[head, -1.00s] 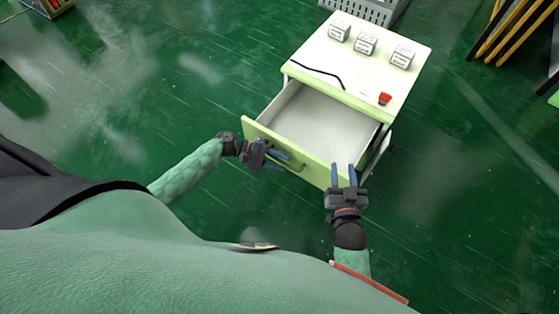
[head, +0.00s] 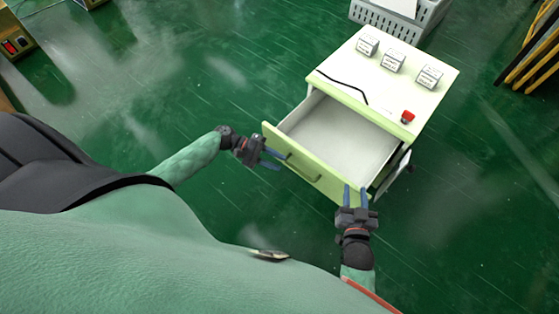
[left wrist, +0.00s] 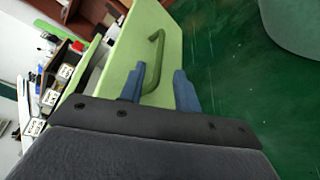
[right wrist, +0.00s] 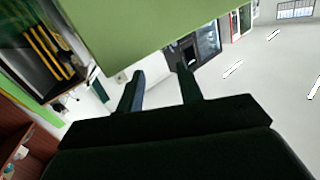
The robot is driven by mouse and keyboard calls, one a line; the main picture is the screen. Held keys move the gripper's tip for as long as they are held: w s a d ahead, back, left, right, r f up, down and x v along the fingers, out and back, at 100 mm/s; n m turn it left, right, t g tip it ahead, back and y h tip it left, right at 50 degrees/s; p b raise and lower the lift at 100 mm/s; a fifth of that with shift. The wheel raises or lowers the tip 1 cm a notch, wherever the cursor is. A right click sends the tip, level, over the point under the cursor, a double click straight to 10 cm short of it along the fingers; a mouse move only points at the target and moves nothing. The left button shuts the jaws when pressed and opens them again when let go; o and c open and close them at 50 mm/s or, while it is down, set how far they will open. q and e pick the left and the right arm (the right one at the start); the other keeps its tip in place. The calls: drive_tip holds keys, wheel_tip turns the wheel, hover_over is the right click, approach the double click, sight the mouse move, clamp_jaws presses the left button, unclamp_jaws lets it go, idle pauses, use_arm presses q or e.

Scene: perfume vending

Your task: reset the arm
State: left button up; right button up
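My left gripper (head: 272,160) is open and empty, just left of the drawer front. In the left wrist view its blue fingers (left wrist: 160,90) stand apart, with the drawer handle (left wrist: 154,62) beyond them, not gripped. My right gripper (head: 357,197) is open at the right end of the drawer front. In the right wrist view its fingers (right wrist: 160,88) are apart with nothing between them, below the green panel (right wrist: 150,30). Whether the right fingers touch the drawer is unclear.
The white cabinet (head: 350,62) has its drawer (head: 330,140) pulled open and empty. On top are three small white boxes (head: 393,62), a black cable (head: 340,82) and a red button (head: 407,117). A grey crate (head: 420,20) stands behind. Green floor (head: 200,75) is clear at left.

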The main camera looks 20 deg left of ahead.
drive_tip(key=shift+r, duration=0.35)
